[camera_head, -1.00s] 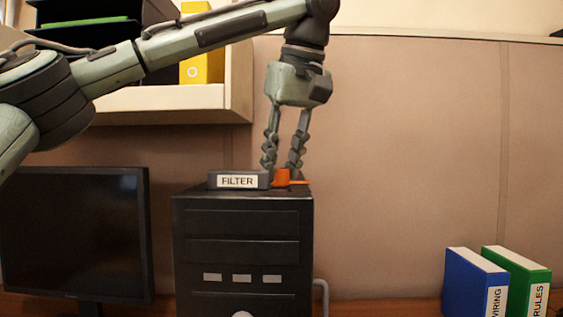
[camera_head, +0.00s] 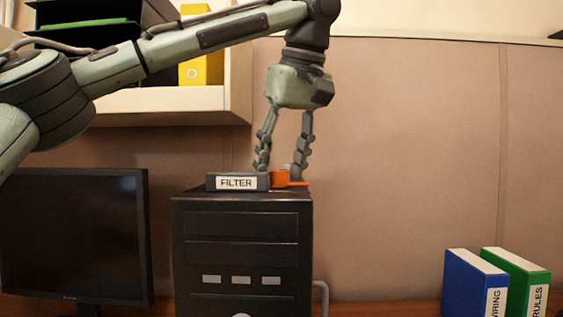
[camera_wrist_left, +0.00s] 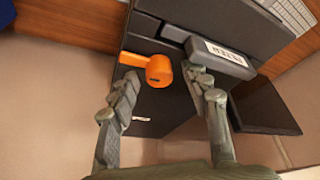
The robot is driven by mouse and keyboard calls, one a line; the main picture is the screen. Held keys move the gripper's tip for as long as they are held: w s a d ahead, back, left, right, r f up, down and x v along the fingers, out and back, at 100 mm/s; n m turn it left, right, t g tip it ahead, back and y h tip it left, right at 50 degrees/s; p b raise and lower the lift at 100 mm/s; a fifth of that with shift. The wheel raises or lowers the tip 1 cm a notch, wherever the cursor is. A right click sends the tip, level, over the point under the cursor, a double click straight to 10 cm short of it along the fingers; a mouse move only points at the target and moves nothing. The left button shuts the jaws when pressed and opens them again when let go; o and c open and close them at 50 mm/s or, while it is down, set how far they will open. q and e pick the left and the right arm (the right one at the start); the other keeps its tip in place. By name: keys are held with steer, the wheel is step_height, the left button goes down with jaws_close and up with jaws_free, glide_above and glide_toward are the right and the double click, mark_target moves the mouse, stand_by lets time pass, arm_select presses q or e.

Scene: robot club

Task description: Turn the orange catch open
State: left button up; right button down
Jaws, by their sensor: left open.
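The orange catch (camera_head: 281,179) sits on top of the black computer case (camera_head: 243,212), beside the grey box labelled FILTER (camera_head: 236,182). In the left wrist view, the catch (camera_wrist_left: 158,71) has a round knob and a flat lever (camera_wrist_left: 133,60) that points left. My left gripper (camera_head: 280,172) points down over the catch, its fingers spread apart. In the left wrist view the left gripper's fingertips (camera_wrist_left: 162,80) stand on either side of the knob, with gaps, holding nothing. My right gripper is not in view.
A dark monitor (camera_head: 72,235) stands left of the case. Blue (camera_head: 473,283) and green (camera_head: 517,280) binders stand on the desk at right. A shelf (camera_head: 180,100) with a yellow binder (camera_head: 201,68) hangs at upper left. The wall right of the gripper is clear.

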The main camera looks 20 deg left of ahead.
arm_select(q)
steer(key=v, duration=1.2)
stand_by(0.3)
